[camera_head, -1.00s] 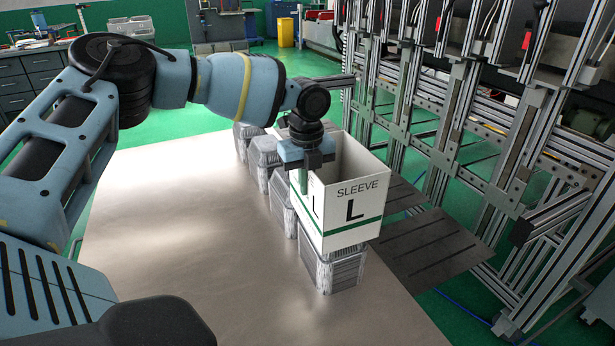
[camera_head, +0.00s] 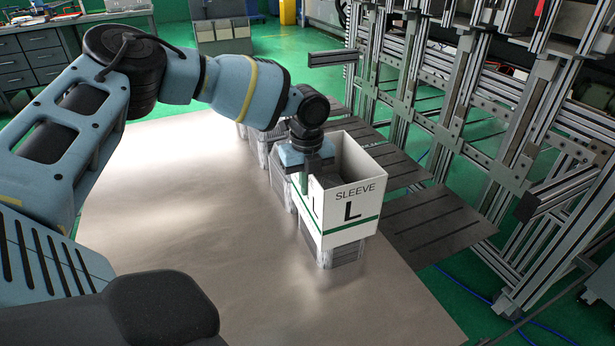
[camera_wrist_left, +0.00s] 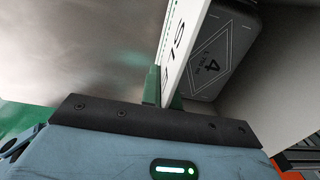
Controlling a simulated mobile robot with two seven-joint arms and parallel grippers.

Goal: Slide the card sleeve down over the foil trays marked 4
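The white card sleeve (camera_head: 350,207), marked SLEEVE L with a green band, stands upright near the table's right edge in the head view. My left gripper (camera_head: 305,181) is shut on its left wall at the top rim. In the left wrist view the green fingers (camera_wrist_left: 163,88) pinch that wall. The foil trays marked 4 (camera_head: 345,256) show below the sleeve, which is around their upper part. Their dark lid with the 4 (camera_wrist_left: 222,55) shows inside the sleeve in the wrist view. The right gripper is out of view.
More foil tray stacks (camera_head: 281,178) stand in a row behind the sleeve, partly hidden by my left arm. The metal table (camera_head: 190,210) is bare to the left. Dark slotted plates (camera_head: 440,220) and an aluminium frame (camera_head: 450,120) stand to the right.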

